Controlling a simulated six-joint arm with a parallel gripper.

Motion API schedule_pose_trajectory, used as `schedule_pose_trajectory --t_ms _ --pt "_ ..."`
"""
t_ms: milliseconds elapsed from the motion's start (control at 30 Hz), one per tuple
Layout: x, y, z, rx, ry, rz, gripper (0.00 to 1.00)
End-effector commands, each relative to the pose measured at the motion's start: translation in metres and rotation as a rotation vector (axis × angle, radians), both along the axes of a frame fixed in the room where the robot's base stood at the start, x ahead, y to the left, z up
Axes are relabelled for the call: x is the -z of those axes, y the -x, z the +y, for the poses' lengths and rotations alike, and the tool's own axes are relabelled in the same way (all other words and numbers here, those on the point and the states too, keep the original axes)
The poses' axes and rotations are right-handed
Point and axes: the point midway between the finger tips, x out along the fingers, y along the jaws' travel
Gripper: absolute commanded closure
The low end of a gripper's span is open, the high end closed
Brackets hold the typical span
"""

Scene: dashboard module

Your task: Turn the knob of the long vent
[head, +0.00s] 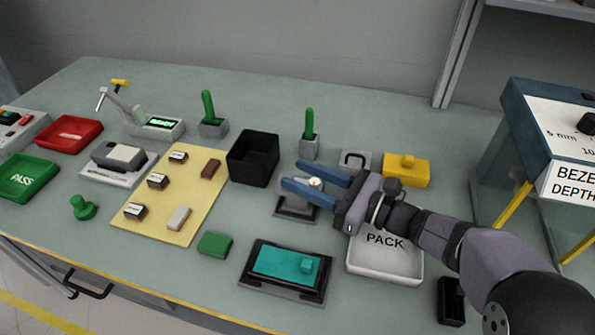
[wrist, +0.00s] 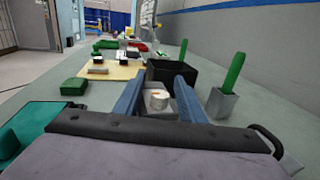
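My gripper (head: 293,173) reaches left over the table with its two blue fingers apart. A small round white knob with an orange-brown mark (head: 315,183) shows between the fingers. In the wrist view the knob (wrist: 159,98) sits between the open fingers (wrist: 159,80), with a gap on each side. Below it is a grey unit with a dark base (head: 297,210), partly hidden by the fingers. This looks like the vent that carries the knob, but I cannot tell its full length. The contact between fingers and knob is not visible.
A black open box (head: 253,157) stands just left of the fingertips. A holder with a green handle (head: 309,128) stands behind them. A yellow block (head: 406,170) and the white PACK tray (head: 385,262) are near my wrist. A teal-topped unit (head: 285,265) lies in front.

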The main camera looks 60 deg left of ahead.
Motion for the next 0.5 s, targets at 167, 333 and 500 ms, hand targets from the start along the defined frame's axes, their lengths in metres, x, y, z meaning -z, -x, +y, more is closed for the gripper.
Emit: schedule_pose_trajectory --t_ms 167,333,500 --pt "-0.0002 0.0062 0.0104 0.0 0.001 0.001 0.63" --pt "-0.0001 0.0072 0.0126 0.001 0.0 0.0 0.63" --pt "0.0 0.0072 0.0124 0.001 0.0 0.0 0.63"
